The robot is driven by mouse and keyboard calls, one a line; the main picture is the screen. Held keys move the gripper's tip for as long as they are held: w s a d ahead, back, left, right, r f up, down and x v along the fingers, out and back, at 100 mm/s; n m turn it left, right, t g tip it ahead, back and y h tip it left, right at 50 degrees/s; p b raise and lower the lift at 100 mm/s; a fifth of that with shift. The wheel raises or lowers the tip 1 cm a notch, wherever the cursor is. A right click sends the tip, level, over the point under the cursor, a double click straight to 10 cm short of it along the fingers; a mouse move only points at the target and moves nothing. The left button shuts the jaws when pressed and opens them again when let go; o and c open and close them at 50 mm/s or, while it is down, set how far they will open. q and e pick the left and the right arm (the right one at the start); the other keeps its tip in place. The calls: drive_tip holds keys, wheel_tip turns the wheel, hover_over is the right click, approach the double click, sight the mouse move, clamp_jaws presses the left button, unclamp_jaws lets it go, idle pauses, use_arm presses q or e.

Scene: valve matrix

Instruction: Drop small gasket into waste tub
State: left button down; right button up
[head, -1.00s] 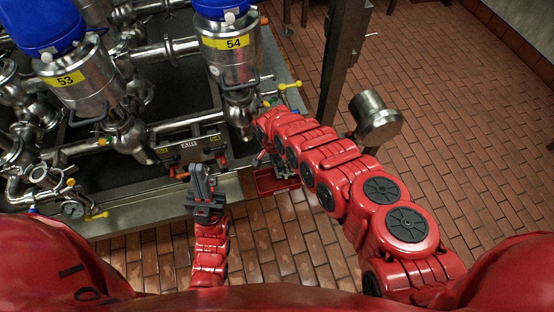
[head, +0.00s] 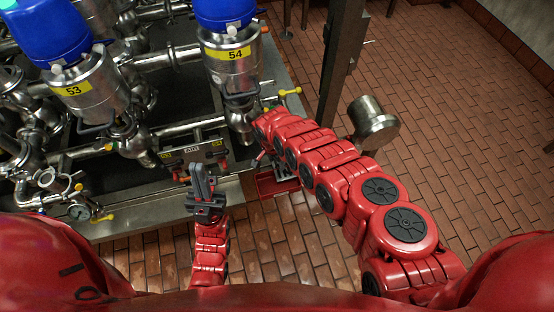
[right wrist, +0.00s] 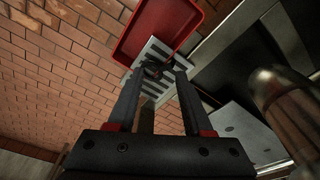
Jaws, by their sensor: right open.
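The red tub (head: 267,187) stands low beside the skid's front edge, partly behind my right arm. In the right wrist view the red tub (right wrist: 143,40) lies just beyond my fingertips. My right gripper (right wrist: 158,74) is open, its two fingers apart over a pale slotted plate (right wrist: 155,53) beside the tub. A small dark object (right wrist: 152,70) shows between the fingertips; I cannot tell whether it is the small gasket or whether a finger touches it. In the head view my right gripper is mostly hidden by its arm. My left gripper (head: 199,168) points up before the skid, its finger gap unclear.
Steel valves with blue tops, labelled 53 (head: 74,90) and 54 (head: 234,55), stand on the skid at left. A dark post (head: 341,60) and a steel cylinder (head: 372,125) stand beyond my right arm. Brick floor (head: 470,110) at right is clear.

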wheel_tip(320, 180, up, 14)
drive_tip(key=s+a+p, duration=0.1)
drive_tip(key=p, duration=1.4)
drive_tip(key=shift+s+a+r, duration=0.2)
drive_tip(key=shift+s+r, duration=0.05)
drive_tip(key=shift+s, duration=0.05)
